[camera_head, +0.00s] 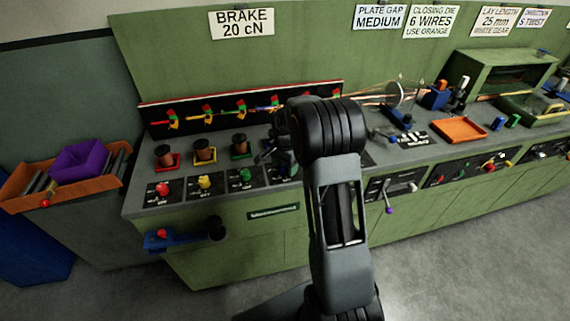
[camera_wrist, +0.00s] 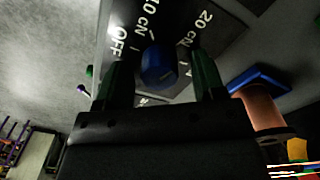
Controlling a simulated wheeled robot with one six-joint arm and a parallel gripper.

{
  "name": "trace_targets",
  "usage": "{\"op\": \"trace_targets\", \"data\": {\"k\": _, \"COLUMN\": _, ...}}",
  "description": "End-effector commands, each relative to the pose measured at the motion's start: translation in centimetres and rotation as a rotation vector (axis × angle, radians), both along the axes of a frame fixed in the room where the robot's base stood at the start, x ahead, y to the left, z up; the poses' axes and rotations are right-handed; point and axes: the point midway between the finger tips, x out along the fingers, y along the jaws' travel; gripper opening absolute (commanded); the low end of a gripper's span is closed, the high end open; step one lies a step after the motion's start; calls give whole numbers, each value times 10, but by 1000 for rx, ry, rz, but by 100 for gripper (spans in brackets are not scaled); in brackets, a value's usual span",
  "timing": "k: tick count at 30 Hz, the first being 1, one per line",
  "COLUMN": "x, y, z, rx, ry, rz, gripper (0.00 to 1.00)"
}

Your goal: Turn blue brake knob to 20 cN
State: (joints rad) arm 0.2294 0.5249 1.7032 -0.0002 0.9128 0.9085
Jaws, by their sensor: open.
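The blue brake knob (camera_wrist: 158,66) shows in the wrist view on a dark dial plate (camera_wrist: 180,35) marked OFF, 10 cN and 20 cN. A small pale mark shows on the knob, but I cannot tell which setting it points to. My gripper (camera_wrist: 160,77) is open, with one dark green finger on each side of the knob. Gaps show between the fingers and the knob. In the head view my gripper (camera_head: 273,153) is over the right end of the knob row, and my arm mostly hides the blue knob there.
Red (camera_head: 162,189), yellow (camera_head: 204,181) and green (camera_head: 244,175) knobs stand to the left. Copper spools (camera_head: 204,150) stand behind them; one on a blue base (camera_wrist: 262,80) is close to my gripper. A sign (camera_head: 242,23) reads BRAKE 20 cN. Floor in front is clear.

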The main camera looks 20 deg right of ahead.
Motion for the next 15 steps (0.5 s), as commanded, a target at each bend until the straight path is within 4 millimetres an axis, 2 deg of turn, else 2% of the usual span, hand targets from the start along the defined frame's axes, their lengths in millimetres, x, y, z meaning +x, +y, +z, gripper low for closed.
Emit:
{"op": "trace_targets", "data": {"k": 5, "x": 1, "y": 0, "z": 11, "rx": -1, "ry": -3, "rz": 0, "gripper": 63}}
{"op": "trace_targets", "data": {"k": 15, "x": 1, "y": 0, "z": 77, "rx": -1, "ry": -5, "rz": 0, "gripper": 63}}
